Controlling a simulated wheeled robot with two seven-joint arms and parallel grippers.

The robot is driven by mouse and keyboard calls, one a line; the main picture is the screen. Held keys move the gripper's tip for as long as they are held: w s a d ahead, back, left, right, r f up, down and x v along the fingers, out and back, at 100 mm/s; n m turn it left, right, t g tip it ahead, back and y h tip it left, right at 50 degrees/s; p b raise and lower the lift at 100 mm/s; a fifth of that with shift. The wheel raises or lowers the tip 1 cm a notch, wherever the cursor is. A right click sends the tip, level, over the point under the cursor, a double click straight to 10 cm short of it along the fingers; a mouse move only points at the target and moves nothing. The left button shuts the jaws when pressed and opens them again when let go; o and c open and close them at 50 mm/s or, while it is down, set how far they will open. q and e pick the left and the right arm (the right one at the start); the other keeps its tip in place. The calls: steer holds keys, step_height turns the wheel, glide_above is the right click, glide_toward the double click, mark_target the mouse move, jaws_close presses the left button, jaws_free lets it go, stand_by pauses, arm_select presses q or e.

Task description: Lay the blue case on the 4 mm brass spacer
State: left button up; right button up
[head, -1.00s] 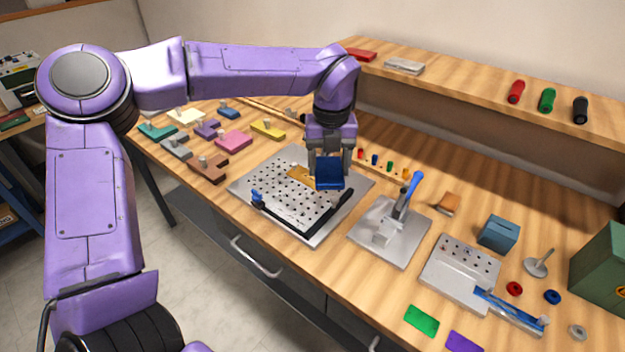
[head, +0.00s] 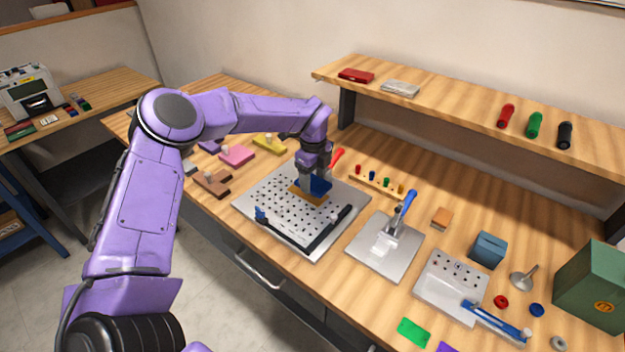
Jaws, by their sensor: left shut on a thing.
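The blue case (head: 319,187) is a small dark-blue block in the head view. It lies flat over the brass spacer (head: 304,194), a yellow-brown plate whose near edge shows below it. The spacer is on the perforated metal plate (head: 252,207), towards its far side. My left gripper (head: 313,175) points down and is shut on the blue case. The case appears to be at the spacer's surface, but I cannot tell whether they touch. The gripper hides the case's far part. My right gripper is not in view.
A black corner fence (head: 310,242) with a blue clamp (head: 262,214) borders the plate's near side. A red-handled tool (head: 337,158) stands behind my gripper. A lever press (head: 388,243) is to the right. Coloured fixtures (head: 237,155) lie left. A shelf (head: 450,105) overhangs the back.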

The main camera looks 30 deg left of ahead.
mark_target(312, 180)
arm_select(q)
steer(key=f, duration=0.2)
steer(key=f+p, duration=0.1)
steer(key=shift+w+a+f, duration=0.3)
steer(key=shift+f, duration=0.35)
steer(key=shift+f+b, duration=0.2)
steer(key=shift+b, duration=0.1)
steer(key=o, duration=0.8)
steer(key=shift+r, duration=0.15)
